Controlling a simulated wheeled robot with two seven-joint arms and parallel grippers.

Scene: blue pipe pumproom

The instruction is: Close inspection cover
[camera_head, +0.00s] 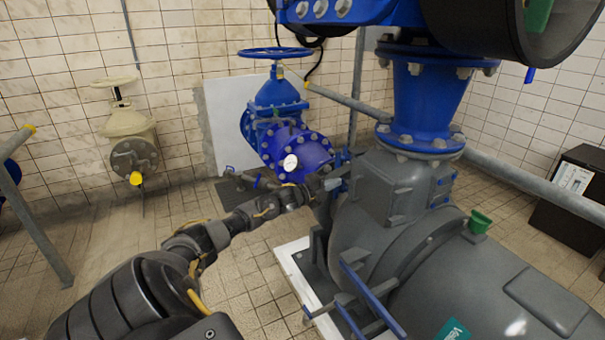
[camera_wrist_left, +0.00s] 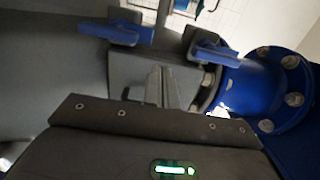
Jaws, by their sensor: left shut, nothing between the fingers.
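My left arm reaches in from the lower left in the head view. Its gripper (camera_head: 328,181) is at the left side of the grey pump housing (camera_head: 395,190), beside small blue handles (camera_head: 343,158). In the left wrist view the fingers (camera_wrist_left: 162,85) are shut and empty, close in front of grey metal. One blue handle (camera_wrist_left: 115,31) is at upper left and another (camera_wrist_left: 214,50) to the right of the fingertips. The inspection cover's outline is hard to make out; the gripper and dim light hide part of that area. I cannot tell whether the fingers touch it. My right gripper is not in view.
A blue valve with a handwheel (camera_head: 275,53) stands behind the gripper. A blue flanged pipe (camera_head: 425,100) rises above the housing. Grey rails (camera_head: 345,100) cross nearby. A cream valve (camera_head: 127,125) is at the left wall. Tiled floor (camera_head: 235,260) is open beside the arm.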

